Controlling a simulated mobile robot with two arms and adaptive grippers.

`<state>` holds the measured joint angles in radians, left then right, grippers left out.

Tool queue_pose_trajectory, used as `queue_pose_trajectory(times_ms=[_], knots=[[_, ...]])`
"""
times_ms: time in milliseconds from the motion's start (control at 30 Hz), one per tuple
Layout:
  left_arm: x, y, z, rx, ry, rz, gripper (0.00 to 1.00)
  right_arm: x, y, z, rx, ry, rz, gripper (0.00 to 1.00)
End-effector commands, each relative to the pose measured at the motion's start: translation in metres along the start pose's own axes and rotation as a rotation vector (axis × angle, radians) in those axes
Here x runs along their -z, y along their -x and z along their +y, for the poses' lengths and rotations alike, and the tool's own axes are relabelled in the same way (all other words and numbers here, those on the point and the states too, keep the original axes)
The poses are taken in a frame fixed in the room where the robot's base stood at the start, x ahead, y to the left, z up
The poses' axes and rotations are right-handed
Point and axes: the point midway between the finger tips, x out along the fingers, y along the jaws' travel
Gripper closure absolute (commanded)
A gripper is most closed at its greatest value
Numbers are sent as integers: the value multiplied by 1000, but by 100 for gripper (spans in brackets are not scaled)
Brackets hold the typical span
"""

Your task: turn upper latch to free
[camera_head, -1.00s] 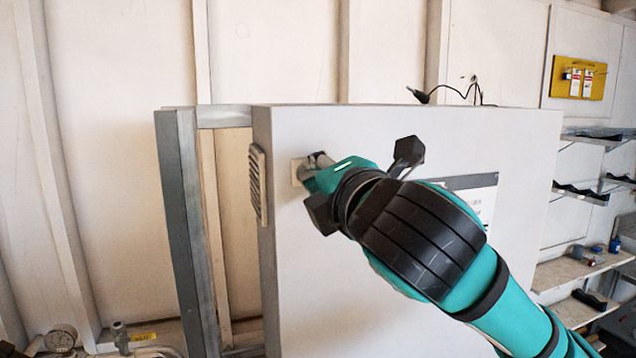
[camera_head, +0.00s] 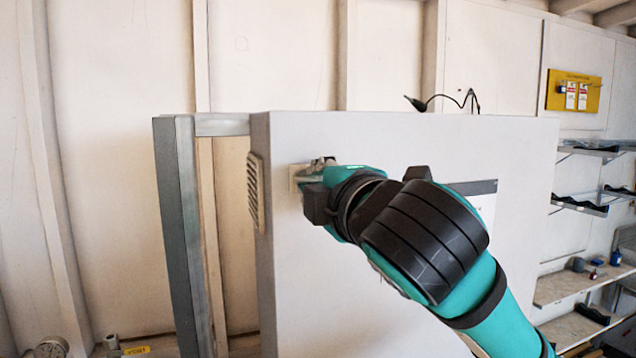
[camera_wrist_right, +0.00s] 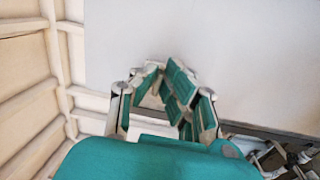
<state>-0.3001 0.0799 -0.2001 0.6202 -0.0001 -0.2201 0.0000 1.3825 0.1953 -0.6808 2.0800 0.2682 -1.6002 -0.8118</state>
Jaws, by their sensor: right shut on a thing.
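The upper latch shows as a small pale plate (camera_head: 296,178) near the upper left of the large light grey panel (camera_head: 325,290). My right gripper (camera_head: 317,172) is at this plate, its fingers closed in on the latch. The fingers and wrist hide most of the latch, so its exact angle cannot be told. In the right wrist view the fingers (camera_wrist_right: 165,92) come together in front of the pale panel face, and what they hold is hard to make out. My left gripper is in neither view.
A vented grille (camera_head: 255,190) is on the panel's left side. A grey metal frame (camera_head: 185,240) stands left of it. A black cable (camera_head: 450,100) lies above the panel's top edge. Shelves (camera_head: 590,285) and a yellow board (camera_head: 574,92) are at the right.

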Motion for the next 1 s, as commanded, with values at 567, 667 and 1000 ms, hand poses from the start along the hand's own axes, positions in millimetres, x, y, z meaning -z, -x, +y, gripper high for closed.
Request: queue_pose_trajectory(times_ms=[567,667,1000], knots=[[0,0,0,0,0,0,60,0,0,0,1,0,-1,70],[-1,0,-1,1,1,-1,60,0,1,0,0,0,0,70],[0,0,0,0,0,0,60,0,54,1,-5,1,2,70]])
